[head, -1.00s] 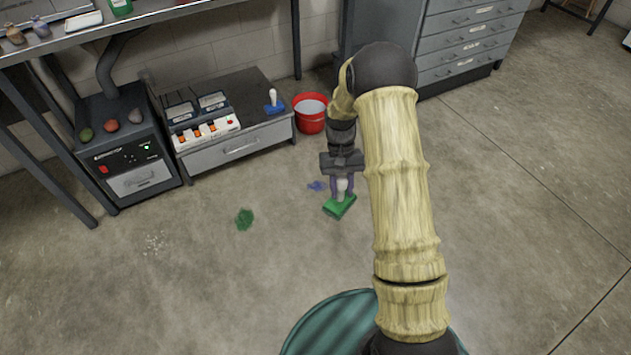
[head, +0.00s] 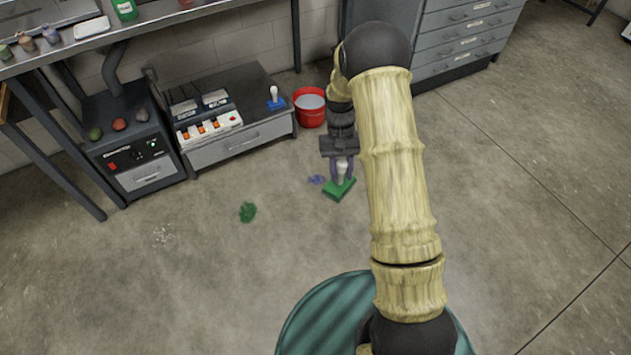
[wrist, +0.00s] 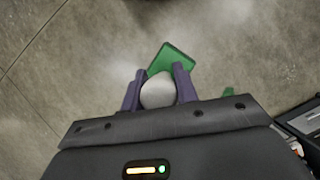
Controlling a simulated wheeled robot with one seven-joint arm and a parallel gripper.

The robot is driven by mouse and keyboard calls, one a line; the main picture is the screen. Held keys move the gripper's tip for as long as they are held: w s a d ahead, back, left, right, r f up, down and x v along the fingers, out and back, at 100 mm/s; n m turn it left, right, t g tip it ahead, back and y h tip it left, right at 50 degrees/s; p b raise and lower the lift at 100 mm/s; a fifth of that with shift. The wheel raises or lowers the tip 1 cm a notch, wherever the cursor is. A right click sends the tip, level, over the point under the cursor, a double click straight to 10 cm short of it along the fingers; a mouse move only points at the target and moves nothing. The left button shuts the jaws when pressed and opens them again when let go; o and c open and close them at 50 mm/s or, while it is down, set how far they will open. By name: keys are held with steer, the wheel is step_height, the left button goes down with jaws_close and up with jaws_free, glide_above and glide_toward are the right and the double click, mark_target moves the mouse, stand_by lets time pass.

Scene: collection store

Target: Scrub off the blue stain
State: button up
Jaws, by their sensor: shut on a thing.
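My gripper (head: 341,172) is shut on the pale round handle of a green scrubber (head: 338,190) and holds it upright, pad down, at or just above the floor. In the wrist view my gripper (wrist: 158,88) has its two purple fingers on either side of the handle, with the green pad (wrist: 174,58) beyond. The blue stain (head: 316,180) is a small blue-violet patch on the concrete floor, just left of the scrubber. The pad appears beside the stain, not over it. The stain cannot be made out in the wrist view.
A green stain (head: 247,212) and a pale speckled patch (head: 162,236) lie on the floor to the left. A red bucket (head: 309,108) stands behind, beside a low cabinet (head: 240,147) carrying a blue scrubber (head: 275,98). The floor in front is clear.

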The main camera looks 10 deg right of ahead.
mark_target(344, 194)
steer(key=shift+p, duration=0.9)
steer(key=shift+s+p, duration=0.15)
steer(key=shift+p, duration=0.65)
steer(key=shift+s+f+p, duration=0.1)
steer(key=shift+f+p, duration=0.1)
steer(key=shift+p, duration=0.65)
steer(key=f+p, duration=0.1)
steer(key=p, duration=0.2)
steer(key=shift+s+f+p, duration=0.1)
steer(key=shift+s+p, duration=0.3)
steer(key=s+f+p, duration=0.1)
steer(key=s+p, duration=0.1)
steer(key=p, duration=0.2)
steer(key=s+f+p, duration=0.1)
steer(key=p, duration=0.3)
steer(key=shift+s+f, duration=0.35)
steer(key=shift+f, duration=0.05)
steer(key=shift+p+x, duration=0.55)
steer(key=shift+x, duration=0.2)
steer(key=shift+r, duration=0.1)
